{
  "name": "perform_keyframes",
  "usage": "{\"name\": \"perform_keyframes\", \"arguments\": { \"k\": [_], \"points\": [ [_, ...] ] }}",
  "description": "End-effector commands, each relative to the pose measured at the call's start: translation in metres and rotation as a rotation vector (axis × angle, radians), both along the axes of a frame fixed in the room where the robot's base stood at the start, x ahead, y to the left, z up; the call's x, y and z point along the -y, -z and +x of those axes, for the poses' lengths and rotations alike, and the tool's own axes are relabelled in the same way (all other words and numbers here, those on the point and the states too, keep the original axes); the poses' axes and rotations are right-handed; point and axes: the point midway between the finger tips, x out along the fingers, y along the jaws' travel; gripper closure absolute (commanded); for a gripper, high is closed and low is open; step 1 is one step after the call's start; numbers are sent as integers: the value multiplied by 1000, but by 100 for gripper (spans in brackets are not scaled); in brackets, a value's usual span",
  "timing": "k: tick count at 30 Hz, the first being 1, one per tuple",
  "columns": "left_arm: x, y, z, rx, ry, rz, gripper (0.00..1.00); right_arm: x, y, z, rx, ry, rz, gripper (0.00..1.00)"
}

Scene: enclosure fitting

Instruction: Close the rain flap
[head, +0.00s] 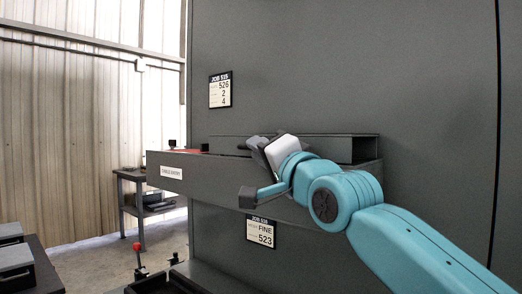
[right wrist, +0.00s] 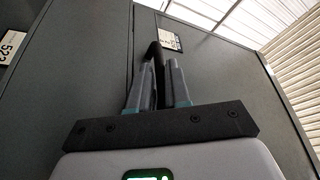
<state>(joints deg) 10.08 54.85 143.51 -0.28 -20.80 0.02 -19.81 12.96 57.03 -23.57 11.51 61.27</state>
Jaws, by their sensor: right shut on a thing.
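A long dark grey housing labelled "CABLE ENTRY" (head: 171,172) juts from the grey enclosure wall in the head view. Its upper edge carries a dark ledge, with a hollow end showing at the right. I cannot tell which of these panels is the rain flap or how far it stands open. My right gripper (head: 255,146) is at the housing's upper edge, near the middle, and partly hides it. In the right wrist view its fingers (right wrist: 158,88) are shut on a dark, slim piece (right wrist: 153,58), perhaps a handle. My left gripper is not in view.
Job placards hang on the enclosure above (head: 220,90) and below (head: 261,230) the housing. A dark side table (head: 134,176) stands behind at the left. A red knob (head: 136,247) stands below the housing.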

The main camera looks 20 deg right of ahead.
Motion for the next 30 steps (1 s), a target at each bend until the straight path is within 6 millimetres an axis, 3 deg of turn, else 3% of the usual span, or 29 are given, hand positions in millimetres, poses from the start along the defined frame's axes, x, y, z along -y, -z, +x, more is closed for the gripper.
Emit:
{"name": "perform_keyframes", "arguments": {
  "k": [1,5,6,19,23,30],
  "points": [
    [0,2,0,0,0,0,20,-1,11,5,-28,0,-6,100],
    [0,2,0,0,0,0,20,-1,12,5,-29,0,-7,100],
    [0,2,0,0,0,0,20,-1,12,5,-29,0,-7,77],
    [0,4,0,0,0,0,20,0,10,0,-22,1,-5,77],
    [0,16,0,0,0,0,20,3,16,-17,-18,0,-5,77],
    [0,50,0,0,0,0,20,14,30,-77,-13,0,-4,77]
  ]
}}
